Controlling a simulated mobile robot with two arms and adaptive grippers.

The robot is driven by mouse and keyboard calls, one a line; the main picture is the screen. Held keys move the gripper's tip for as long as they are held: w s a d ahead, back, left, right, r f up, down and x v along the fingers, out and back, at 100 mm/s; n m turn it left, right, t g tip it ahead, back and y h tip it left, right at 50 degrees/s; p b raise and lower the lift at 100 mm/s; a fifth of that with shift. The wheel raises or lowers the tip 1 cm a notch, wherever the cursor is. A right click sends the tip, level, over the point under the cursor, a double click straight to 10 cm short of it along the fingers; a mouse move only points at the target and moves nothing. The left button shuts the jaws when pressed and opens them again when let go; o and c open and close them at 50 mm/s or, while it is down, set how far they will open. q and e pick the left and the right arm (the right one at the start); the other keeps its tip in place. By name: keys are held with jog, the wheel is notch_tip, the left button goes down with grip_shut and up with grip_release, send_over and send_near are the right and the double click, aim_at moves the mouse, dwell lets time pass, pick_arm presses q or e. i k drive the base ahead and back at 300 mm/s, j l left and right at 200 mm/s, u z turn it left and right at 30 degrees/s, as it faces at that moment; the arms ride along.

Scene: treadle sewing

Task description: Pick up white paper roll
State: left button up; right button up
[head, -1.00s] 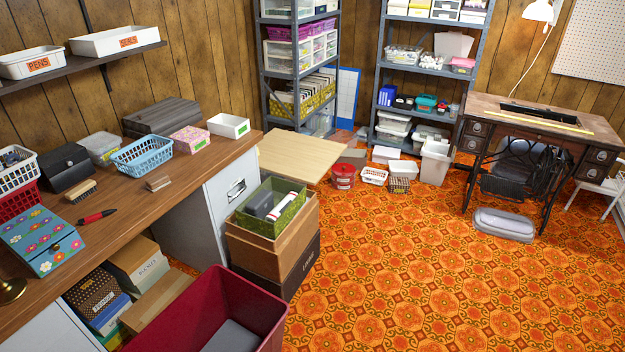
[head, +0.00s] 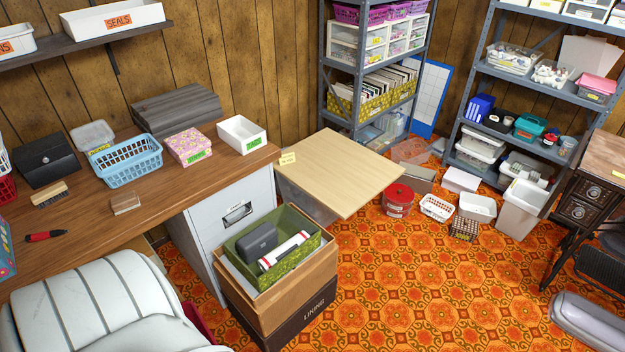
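The white paper roll (head: 285,251) has red bands near its ends. It lies tilted in a green patterned box (head: 307,259), beside a dark grey case (head: 257,241). The green box sits in the top of a brown cardboard box (head: 318,275), which stands on a dark box labelled LINING (head: 315,313). The stack is on the floor at the end of the wooden desk. Neither of my grippers shows in the head view. A white padded shape fills the lower left corner and hides part of the desk front.
The wooden desk (head: 185,196) with a metal drawer cabinet (head: 236,212) stands left of the boxes. A pale board (head: 340,170) lies behind them. A red tub (head: 398,199) and white baskets stand further back. The patterned floor right of the boxes is clear.

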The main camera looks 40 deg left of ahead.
aim_at(267, 262)
jog(key=i, duration=1.8)
jog(key=i+u, duration=0.15)
jog(key=u, duration=0.25)
jog(key=i+u, duration=0.1)
jog(key=u, duration=0.25)
jog(key=i+l+u, duration=0.15)
jog(key=u, duration=0.25)
jog(key=i+l+u, duration=0.1)
jog(key=u, duration=0.25)
